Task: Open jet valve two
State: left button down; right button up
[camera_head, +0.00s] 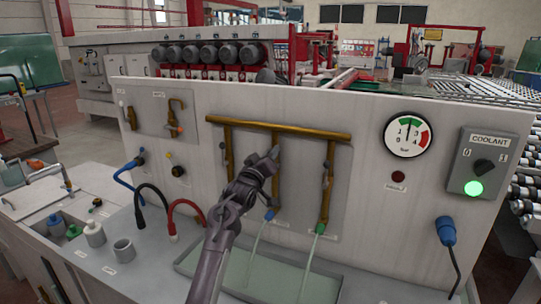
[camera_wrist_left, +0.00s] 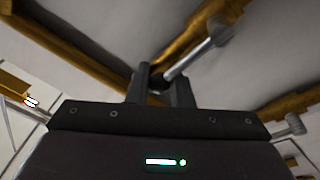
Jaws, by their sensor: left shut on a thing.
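A brass manifold (camera_head: 300,132) with a top bar and three down-pipes is on the grey panel. My left gripper (camera_head: 270,160) is in front of its middle pipe (camera_head: 276,139). In the left wrist view the fingers (camera_wrist_left: 161,88) are shut on a grey valve lever (camera_wrist_left: 198,49) by a brass pipe. The right pipe's lever (camera_head: 326,177) hangs along that pipe. A blue nozzle (camera_head: 270,214) and a green nozzle (camera_head: 319,229) are under the middle and right pipes, with pale streaks running down to the tray. The left pipe's lower end is hidden by my arm. My right gripper is not in view.
A shallow tray (camera_head: 190,267) lies below the manifold. A pressure gauge (camera_head: 408,134) and a coolant switch box (camera_head: 487,165) with a lit green lamp are at right. Blue, black and red hoses and a grey cup (camera_head: 124,250) are at left.

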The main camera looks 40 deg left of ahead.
pick_arm(q)
jog(key=c, duration=1.5)
grip_release()
jog(key=shift+d+f, duration=0.1)
jog(key=shift+f, duration=0.3)
jog(key=shift+o, duration=0.9)
jog(key=shift+r, duration=0.2)
jog(key=b+v, duration=0.3)
jog(key=v, duration=0.4)
jog(key=shift+s, duration=0.35)
jog(key=shift+d+f, duration=0.1)
jog(key=shift+f, duration=0.1)
